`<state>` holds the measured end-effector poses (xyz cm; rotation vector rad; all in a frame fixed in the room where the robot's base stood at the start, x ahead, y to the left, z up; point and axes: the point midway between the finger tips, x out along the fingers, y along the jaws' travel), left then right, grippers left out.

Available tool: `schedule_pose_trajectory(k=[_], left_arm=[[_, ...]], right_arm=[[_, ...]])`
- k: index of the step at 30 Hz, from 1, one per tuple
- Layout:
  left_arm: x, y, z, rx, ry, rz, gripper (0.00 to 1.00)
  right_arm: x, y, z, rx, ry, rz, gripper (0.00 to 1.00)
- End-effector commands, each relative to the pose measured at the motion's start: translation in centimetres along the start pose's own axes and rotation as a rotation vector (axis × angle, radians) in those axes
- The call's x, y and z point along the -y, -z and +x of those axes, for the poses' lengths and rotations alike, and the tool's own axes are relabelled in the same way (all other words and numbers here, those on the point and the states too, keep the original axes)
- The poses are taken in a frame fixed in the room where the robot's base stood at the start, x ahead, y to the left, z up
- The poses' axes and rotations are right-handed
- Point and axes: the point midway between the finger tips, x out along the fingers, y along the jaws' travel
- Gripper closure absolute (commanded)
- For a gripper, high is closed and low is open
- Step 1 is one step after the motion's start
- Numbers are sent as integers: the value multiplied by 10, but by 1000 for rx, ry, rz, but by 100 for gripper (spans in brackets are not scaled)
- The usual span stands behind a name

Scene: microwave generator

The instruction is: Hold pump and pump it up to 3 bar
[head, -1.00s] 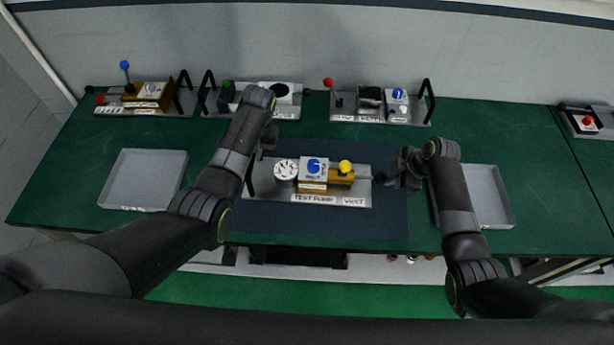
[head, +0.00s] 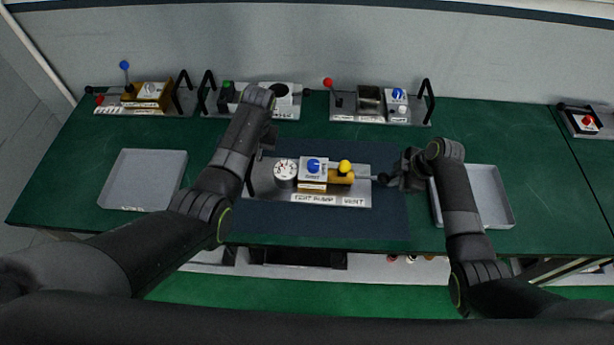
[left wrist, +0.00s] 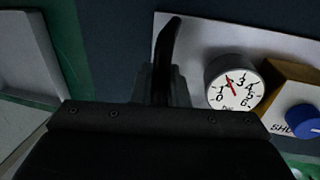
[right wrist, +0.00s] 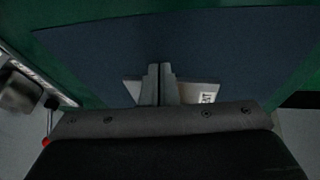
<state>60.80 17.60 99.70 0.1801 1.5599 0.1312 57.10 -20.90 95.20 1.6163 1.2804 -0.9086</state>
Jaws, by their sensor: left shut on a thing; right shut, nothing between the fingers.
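The test pump's grey plate (head: 277,198) lies on the dark blue mat (head: 390,222) mid-table. The plate carries a round white gauge (head: 285,170), a blue knob (head: 314,165) and a yellow ball (head: 345,167) on a brass body. In the left wrist view the gauge (left wrist: 235,91) has its red needle near 2. My left gripper (left wrist: 161,98) is shut on the plate's black handle (left wrist: 168,50) at its left end. A grey rod (head: 364,178) sticks out of the pump's right side to a dark end. My right gripper (head: 394,179) is shut and empty beside that end; contact is unclear.
Grey trays stand at the left (head: 148,180) and right (head: 495,200), the right one behind my right arm. Other lever units (head: 150,95) line the back, with another (head: 380,103) at centre right. The mat is bare in front of the pump.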

Motion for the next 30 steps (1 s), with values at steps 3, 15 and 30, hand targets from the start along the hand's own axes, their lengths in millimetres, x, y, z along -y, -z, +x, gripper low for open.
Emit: schedule_pose_trajectory(k=[3,15,30], left_arm=[[3,4,4,-10,6,3,100],[4,3,4,-10,7,3,100],[4,3,4,-10,8,3,100]], right_arm=[[0,6,2,-6,0,-1,100],[0,13,4,-10,-1,-1,100],[0,23,7,-9,-3,-1,100]])
